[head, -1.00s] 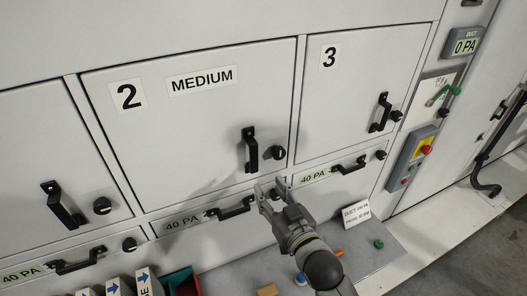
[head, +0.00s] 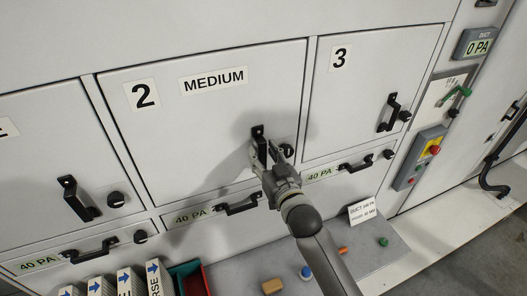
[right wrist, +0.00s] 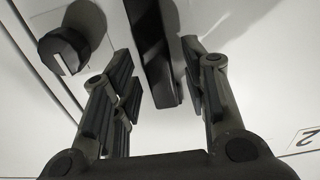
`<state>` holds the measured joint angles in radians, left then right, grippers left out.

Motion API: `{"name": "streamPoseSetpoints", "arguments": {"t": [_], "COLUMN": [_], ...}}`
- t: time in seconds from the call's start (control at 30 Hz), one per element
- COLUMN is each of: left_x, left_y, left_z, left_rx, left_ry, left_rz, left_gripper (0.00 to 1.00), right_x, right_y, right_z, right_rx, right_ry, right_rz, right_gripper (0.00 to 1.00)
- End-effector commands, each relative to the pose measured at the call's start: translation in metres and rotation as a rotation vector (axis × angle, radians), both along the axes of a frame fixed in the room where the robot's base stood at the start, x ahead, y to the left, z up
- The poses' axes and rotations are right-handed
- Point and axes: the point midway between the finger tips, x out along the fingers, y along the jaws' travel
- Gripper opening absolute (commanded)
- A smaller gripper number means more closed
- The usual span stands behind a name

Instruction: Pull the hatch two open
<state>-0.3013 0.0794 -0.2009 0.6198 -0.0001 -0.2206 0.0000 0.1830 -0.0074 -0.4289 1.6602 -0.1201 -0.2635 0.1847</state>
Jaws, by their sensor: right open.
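Hatch two (head: 205,120) is a white panel labelled "2" and "MEDIUM", and it looks closed flush in the cabinet front. Its black handle (head: 258,142) is at the lower right of the panel, with a round black knob (head: 287,150) to its right. My right gripper (head: 269,158) is at the handle and partly hides it. In the right wrist view the open fingers (right wrist: 160,80) stand on either side of the handle (right wrist: 153,55), with visible gaps and no grip on it. The knob (right wrist: 64,50) shows outside the fingers. My left gripper is not in view.
Hatch three (head: 370,90) with its own handle (head: 389,112) is to the right. Lower drawers with handles (head: 238,205) run beneath. A grey shelf (head: 240,275) below carries a red bin (head: 190,280), boxes and a small sign (head: 361,211). A control box (head: 421,158) is at the right.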

Motion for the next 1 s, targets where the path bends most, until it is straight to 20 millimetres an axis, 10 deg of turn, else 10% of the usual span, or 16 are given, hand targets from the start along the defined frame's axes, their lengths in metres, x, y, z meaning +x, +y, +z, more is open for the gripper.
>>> {"name": "streamPoseSetpoints", "arguments": {"t": [0.37,0.7,1.0], "left_x": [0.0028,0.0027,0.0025], "left_y": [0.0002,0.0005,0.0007], "left_z": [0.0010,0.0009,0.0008], "left_rx": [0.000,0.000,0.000], "left_ry": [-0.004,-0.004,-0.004], "left_rz": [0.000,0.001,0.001], "left_gripper": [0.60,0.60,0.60], "right_x": [0.0042,0.0040,0.0038], "right_y": [0.0017,0.0016,0.0022], "right_z": [0.0002,0.0001,-0.0001], "right_rx": [0.001,0.000,0.001], "right_ry": [0.000,0.000,0.000], "right_rz": [0.000,0.000,-0.002], "right_gripper": [0.41,0.00,0.00]}}
